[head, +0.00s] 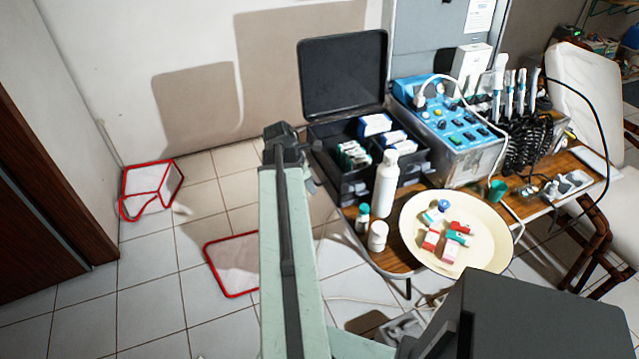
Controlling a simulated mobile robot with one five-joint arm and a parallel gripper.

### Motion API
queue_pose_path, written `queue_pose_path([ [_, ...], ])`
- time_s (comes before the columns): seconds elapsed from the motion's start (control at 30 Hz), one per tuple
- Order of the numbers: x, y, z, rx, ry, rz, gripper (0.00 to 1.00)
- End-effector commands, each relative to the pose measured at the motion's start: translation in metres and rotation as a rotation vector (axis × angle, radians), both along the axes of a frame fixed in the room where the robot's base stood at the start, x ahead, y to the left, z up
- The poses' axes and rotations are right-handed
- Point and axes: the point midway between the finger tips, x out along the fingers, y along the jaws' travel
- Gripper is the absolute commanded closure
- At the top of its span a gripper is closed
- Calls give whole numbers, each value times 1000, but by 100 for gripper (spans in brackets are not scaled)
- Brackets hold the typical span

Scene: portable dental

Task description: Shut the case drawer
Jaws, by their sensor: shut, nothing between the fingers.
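The black case stands on the wooden table, its lid (343,75) raised at the back. Its open body (352,187) holds white, green and blue boxes. A dark divider separates its left and right sections. The case's drawer cannot be told apart from the dark body, so how far out it stands is unclear. My arm rises from the bottom of the head view, and its dark end with my gripper (306,168) is at the case's left side. The gripper is shut and empty. Its fingertips are mostly hidden by my arm, and contact with the case cannot be told.
A white bottle (386,184) and small jars (377,236) stand before the case. A cream round tray (415,213) with small boxes is on the table (395,258). A blue-topped dental unit (462,145) stands right. Red-edged white items (150,190) lie on the floor at left.

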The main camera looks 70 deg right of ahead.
Motion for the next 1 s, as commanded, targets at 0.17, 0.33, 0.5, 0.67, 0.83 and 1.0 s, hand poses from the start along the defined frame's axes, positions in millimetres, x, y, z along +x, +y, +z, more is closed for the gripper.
queue_pose_path([
  [0.17, 11, 13, 54, 3, 0, -1, 100],
  [0.33, 20, 22, 82, 3, -1, -1, 100],
  [0.5, 25, 27, 93, 4, -1, -3, 100],
  [0.67, 26, 28, 93, 4, -1, -3, 100],
  [0.83, 26, 28, 92, 5, -1, -2, 100],
  [1.0, 52, 40, 93, 5, -1, 47, 100],
])
